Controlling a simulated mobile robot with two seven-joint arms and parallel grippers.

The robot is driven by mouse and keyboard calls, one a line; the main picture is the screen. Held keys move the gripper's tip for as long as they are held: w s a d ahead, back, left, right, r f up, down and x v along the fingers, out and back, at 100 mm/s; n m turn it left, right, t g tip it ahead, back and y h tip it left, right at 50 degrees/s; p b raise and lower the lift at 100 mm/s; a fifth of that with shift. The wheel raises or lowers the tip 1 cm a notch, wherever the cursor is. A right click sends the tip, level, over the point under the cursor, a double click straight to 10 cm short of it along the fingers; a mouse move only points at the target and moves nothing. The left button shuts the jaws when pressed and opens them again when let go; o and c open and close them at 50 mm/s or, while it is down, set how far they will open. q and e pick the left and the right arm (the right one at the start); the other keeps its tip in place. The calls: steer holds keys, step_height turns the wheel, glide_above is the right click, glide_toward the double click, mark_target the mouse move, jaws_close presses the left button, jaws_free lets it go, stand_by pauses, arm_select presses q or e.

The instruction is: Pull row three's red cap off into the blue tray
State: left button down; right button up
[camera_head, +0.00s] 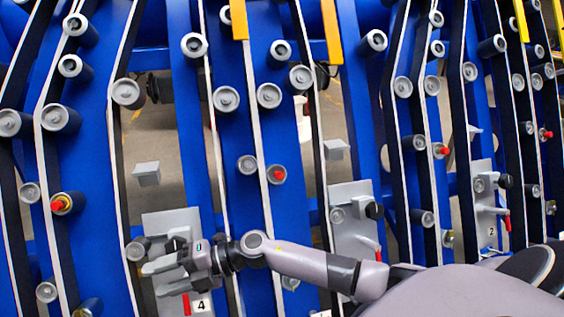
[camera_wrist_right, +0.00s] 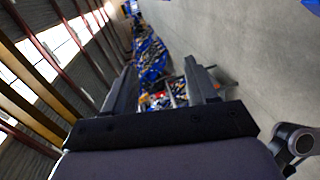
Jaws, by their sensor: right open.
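Several red caps sit on rollers of the blue frame. The red cap (camera_head: 278,174) between the number 4 plate and the plate to its right appears to be row three's; the middle plate's label is unreadable. My right gripper (camera_head: 156,278) reaches left in front of the number 4 plate, below and left of that cap and apart from it. Its fingers are spread, with nothing held between them; they also show apart in the right wrist view (camera_wrist_right: 160,82). No blue tray can be made out in either view. My left gripper is out of view.
The number 4 plate (camera_head: 160,222), the middle plate (camera_head: 350,192) and the number 2 plate (camera_head: 483,170) carry knobs and red-tipped levers. Other red caps are at far left (camera_head: 62,203) and right (camera_head: 441,150). Dark belts and protruding rollers crowd the frame. Yellow bars hang at the top.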

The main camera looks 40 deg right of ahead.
steer(key=w+d+n+g+h+b, duration=0.1)
steer(key=w+d+n+g+h, duration=0.1)
steer(key=w+d+n+h, duration=0.45)
steer(key=m+g+h+b, duration=0.2)
steer(key=m+h, duration=0.4)
steer(key=h, duration=0.4)
glide_toward(279, 176)
steer(key=f, duration=0.2)
steer(key=shift+n+y, duration=0.25)
steer(key=shift+d+x, duration=0.2)
steer(key=shift+x, duration=1.5)
steer(key=shift+d+x, duration=0.2)
steer(key=shift+x, duration=1.5)
steer(key=shift+w+r, duration=0.15)
steer(key=shift+w, duration=0.05)
jaws_close()
